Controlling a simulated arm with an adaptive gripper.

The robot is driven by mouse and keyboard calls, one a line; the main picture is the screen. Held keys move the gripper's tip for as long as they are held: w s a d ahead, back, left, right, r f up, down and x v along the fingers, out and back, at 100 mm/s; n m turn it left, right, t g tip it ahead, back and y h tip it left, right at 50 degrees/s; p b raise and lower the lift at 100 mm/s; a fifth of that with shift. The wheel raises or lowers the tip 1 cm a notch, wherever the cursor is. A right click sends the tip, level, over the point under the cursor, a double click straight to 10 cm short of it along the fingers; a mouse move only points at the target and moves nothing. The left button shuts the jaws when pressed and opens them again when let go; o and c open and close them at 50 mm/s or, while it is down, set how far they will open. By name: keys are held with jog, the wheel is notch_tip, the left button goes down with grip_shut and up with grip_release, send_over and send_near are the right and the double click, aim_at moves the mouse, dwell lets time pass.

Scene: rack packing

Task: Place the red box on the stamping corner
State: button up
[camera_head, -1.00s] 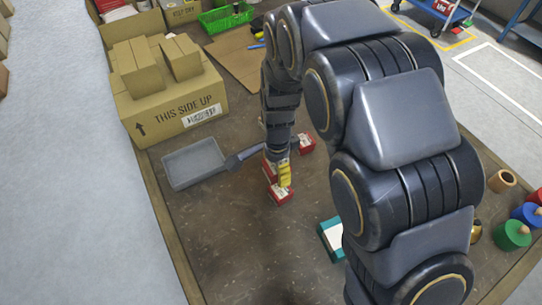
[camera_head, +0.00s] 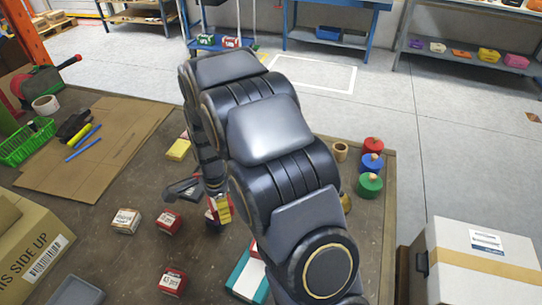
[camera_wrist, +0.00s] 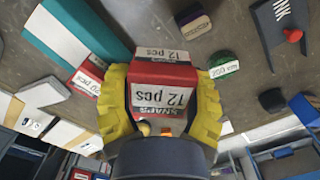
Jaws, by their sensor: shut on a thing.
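My gripper (camera_wrist: 160,105) is shut on a red box (camera_wrist: 163,75) with a white "12 pcs" label, its yellow fingers on both sides of the box. In the head view my gripper (camera_head: 222,208) is low over the brown table, partly behind my arm; only part of the held box shows there. Other red boxes (camera_head: 168,222) (camera_head: 173,281) stand on the table to the left and nearer. A dark angled piece (camera_head: 183,188) lies left of my gripper.
A teal and white box (camera_head: 246,280) lies nearer, partly behind my arm. A white-labelled box (camera_head: 126,221) and a grey tray (camera_head: 75,292) are left. A cardboard sheet (camera_head: 95,140) and green basket (camera_head: 28,142) lie farther back. Coloured weights (camera_head: 370,163) stand right.

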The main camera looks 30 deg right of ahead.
jog(key=d+m, duration=0.9)
jog(key=d, duration=1.2)
jog(key=w+d+f, duration=0.2)
jog(key=w, duration=0.1)
jog(key=w+d+f, duration=0.2)
jog(key=w+f, duration=0.1)
jog(key=w+d+f, duration=0.2)
jog(key=w+f, duration=0.1)
jog(key=w, duration=0.1)
jog(key=shift+w+d+f, duration=0.1)
jog(key=shift+d+f, duration=0.05)
jog(key=shift+d, duration=0.05)
jog(key=shift+w+d+f, duration=0.35)
jog(key=shift+w+f, duration=0.2)
jog(key=shift+f, duration=0.2)
jog(key=shift+w+f, duration=0.1)
jog(key=shift+f, duration=1.45)
